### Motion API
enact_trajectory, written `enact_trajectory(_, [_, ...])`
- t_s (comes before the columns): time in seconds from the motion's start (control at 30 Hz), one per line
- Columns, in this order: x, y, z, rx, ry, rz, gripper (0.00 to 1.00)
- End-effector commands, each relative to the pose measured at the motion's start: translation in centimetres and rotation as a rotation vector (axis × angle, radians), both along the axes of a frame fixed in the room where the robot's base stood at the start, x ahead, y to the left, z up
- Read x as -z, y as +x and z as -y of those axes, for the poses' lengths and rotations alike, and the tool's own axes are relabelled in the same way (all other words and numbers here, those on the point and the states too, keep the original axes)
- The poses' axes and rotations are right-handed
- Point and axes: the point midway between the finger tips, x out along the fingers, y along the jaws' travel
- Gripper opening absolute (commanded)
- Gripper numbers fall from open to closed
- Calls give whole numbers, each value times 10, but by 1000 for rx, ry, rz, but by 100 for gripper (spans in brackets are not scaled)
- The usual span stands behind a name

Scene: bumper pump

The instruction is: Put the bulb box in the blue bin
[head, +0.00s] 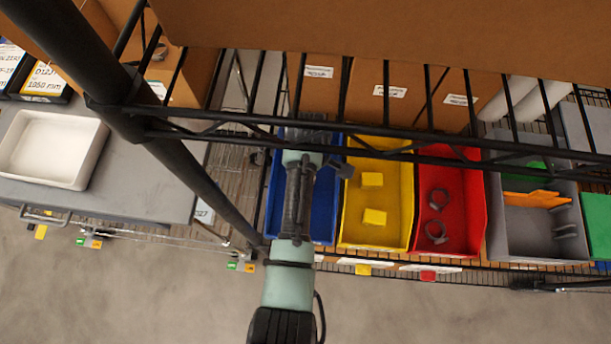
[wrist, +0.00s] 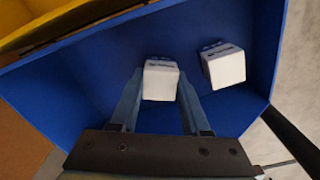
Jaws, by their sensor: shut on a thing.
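The blue bin (head: 324,218) stands on the wire shelf in the head view, partly covered by my arm. In the wrist view the blue bin (wrist: 85,88) fills most of the picture. My gripper (wrist: 160,76) is shut on a small white bulb box (wrist: 160,84), with one finger on each side of it. The held box is inside the outline of the bin. I cannot tell whether it touches the floor of the bin. A second white box (wrist: 224,66) lies in the bin to the right. The gripper's fingers and both boxes are hidden in the head view.
A yellow bin (head: 378,195) with yellow blocks, a red bin (head: 460,165) with clamps and a grey bin (head: 540,235) stand to the right. Black rack bars cross above the bins. A white tray (head: 50,150) is on the grey surface at left.

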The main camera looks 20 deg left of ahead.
Motion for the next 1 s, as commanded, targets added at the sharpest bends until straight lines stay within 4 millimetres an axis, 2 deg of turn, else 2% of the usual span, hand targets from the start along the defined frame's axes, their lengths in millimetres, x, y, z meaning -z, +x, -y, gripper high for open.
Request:
enact_trajectory(0.37, [5,0,0,0,0,0,0])
enact_trajectory(0.4, [4,0,0,0,0,0,53])
enact_trajectory(0.53, [4,0,0,0,0,0,76])
enact_trajectory(0.83, [2,0,0,0,0,1,76])
enact_trajectory(1.0, [-15,1,0,0,0,4,76])
